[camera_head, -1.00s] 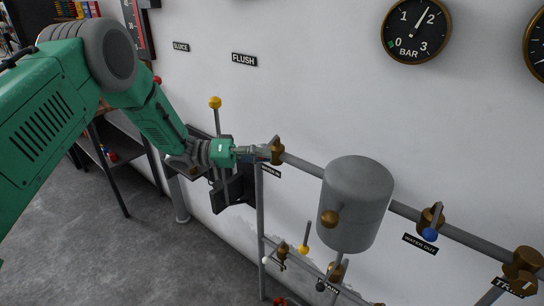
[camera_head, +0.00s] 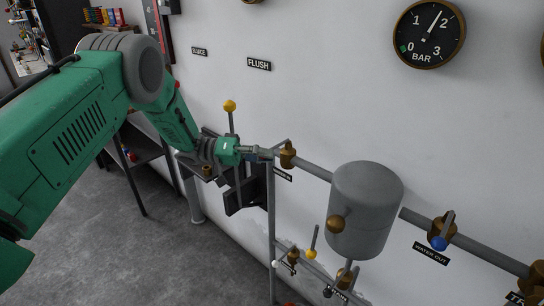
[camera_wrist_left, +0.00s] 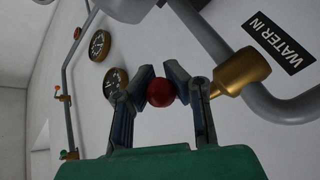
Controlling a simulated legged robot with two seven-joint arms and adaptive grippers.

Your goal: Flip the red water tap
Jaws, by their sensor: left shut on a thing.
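The water-in tap has a brass valve body (camera_head: 287,155) on the grey pipe, which also shows in the wrist view (camera_wrist_left: 241,72). Its lever ends in a red ball knob (camera_wrist_left: 161,92), which sits between the fingers in the wrist view. My left gripper (camera_head: 264,154) reaches the tap from the left and is shut on that red knob. In the head view the gripper hides the knob. The WATER IN label (camera_wrist_left: 280,40) is on the wall beside the valve. My right gripper is out of view.
A grey tank (camera_head: 364,210) hangs right of the tap. A blue-knobbed tap (camera_head: 439,242) is further right. A yellow-knobbed lever (camera_head: 230,106) stands behind my left wrist. Lower taps with yellow (camera_head: 311,254) and white knobs sit below. Grey floor is open at lower left.

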